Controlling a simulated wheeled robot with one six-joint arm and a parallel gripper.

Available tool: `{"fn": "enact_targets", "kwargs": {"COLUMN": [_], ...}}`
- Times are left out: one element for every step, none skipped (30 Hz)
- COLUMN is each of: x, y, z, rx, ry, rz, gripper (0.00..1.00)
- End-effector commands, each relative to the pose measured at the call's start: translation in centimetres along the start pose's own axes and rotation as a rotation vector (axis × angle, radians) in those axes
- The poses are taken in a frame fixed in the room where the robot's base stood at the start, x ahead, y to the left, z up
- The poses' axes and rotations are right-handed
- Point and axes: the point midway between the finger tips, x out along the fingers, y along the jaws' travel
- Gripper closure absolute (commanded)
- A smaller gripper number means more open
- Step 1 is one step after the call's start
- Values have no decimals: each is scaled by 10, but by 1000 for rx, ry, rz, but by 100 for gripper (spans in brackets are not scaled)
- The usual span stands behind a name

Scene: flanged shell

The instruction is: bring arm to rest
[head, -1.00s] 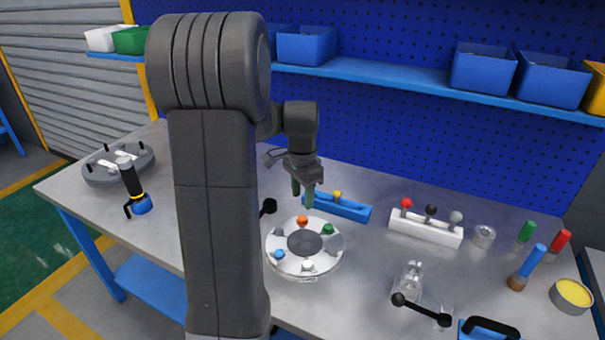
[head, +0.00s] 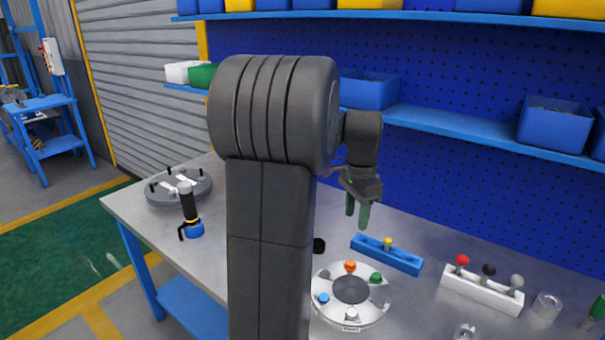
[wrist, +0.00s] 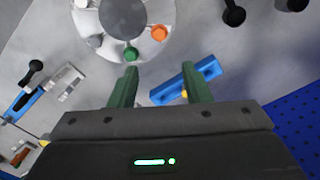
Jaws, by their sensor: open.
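My gripper (head: 357,212) hangs above the bench behind the round white flanged shell, its green fingers pointing down. In the wrist view my gripper (wrist: 160,88) shows two green fingers spread apart with nothing between them. The round shell (head: 335,312) lies on the bench with orange, green, blue and white knobs around a dark centre. It also shows in the wrist view (wrist: 92,45), beyond the fingertips. My arm's large links hide part of the bench in the head view.
A blue block (head: 400,260) with a yellow knob lies near my gripper. A white rack (head: 480,291) with red, black and grey knobs stands right. A grey round fixture (head: 160,193) and a black-handled tool (head: 188,212) are left. A shelf (head: 430,122) with bins runs behind.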

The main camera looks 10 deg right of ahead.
Motion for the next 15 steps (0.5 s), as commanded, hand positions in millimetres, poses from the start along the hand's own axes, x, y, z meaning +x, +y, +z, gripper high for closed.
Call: {"fn": "enact_targets", "kwargs": {"x": [1,2,4,6,9,14,18,23,30,35,41,50,56,62,70], "y": [0,0,0,0,0,0,0,1,1,1,1,1,1,1,1], "z": [0,0,0,0,0,0,0,0,0,1,1,1,1,1,1], "rx": [0,0,0,0,0,0,0,0,0,0,0,0,0,0,0], "ry": [0,-1,-1,-2,-2,-2,-3,-4,-4,-4,-4,-5,-4,-5,-5], "rz": [0,1,1,2,3,3,3,5,4,5,5,6,5,6,6], "gripper": [56,56,56,56,56,56,56,56,56,56,56,56,56,56,56]}}
